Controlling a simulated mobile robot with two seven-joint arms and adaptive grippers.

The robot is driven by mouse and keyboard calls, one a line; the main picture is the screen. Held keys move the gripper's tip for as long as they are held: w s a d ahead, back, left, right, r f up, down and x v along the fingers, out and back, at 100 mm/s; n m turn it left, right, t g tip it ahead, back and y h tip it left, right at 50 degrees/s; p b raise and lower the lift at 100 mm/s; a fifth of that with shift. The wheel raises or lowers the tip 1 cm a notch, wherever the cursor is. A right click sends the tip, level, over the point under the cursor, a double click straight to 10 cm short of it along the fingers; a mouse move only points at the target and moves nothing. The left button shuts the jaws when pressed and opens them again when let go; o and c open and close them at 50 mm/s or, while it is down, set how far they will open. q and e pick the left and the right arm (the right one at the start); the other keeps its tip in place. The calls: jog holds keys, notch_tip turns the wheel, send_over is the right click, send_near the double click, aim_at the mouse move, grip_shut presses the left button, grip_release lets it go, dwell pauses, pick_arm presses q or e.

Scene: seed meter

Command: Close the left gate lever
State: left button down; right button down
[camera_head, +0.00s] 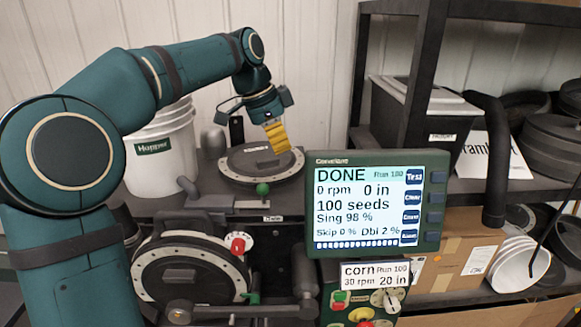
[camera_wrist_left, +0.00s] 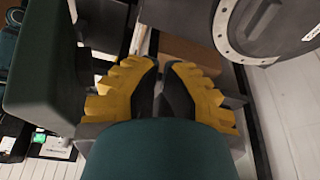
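Two round seed meters show in the head view: a front one (camera_head: 190,272) with a red knob (camera_head: 238,245) at its upper right, and a back one (camera_head: 262,165) with a green knob (camera_head: 262,188) at its front edge. I cannot tell which part is the left gate lever. My left gripper (camera_head: 285,143) hangs above the back meter, apart from both knobs. My right gripper is not in view.
A monitor (camera_head: 375,205) reading DONE stands right of the meters. A white Hopper bucket (camera_head: 162,150) stands behind left. A grey crank bar (camera_head: 240,310) crosses in front. A black shelf rack (camera_head: 425,70) with boxes fills the right. A meter's pale rim (camera_wrist_left: 228,40) shows in the left wrist view.

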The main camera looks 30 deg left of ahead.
aim_at(259, 185)
pick_arm(q)
jog(key=b+x, duration=0.1)
jog(key=x, duration=0.8)
jog(key=shift+s+b, duration=0.1)
jog(key=shift+b, duration=0.25)
jog(key=shift+s+a+f, duration=0.3)
jog(key=shift+s+a, duration=0.25)
jog(key=shift+a, duration=0.05)
jog(key=shift+s+a+f, duration=0.3)
jog(key=shift+s+a, duration=0.25)
jog(key=shift+a, duration=0.15)
jog(key=shift+s, duration=0.1)
jog(key=shift+s+a, duration=0.6)
jog(key=shift+a, duration=0.35)
jog(key=shift+s+a, duration=0.55)
jog(key=shift+a, duration=0.4)
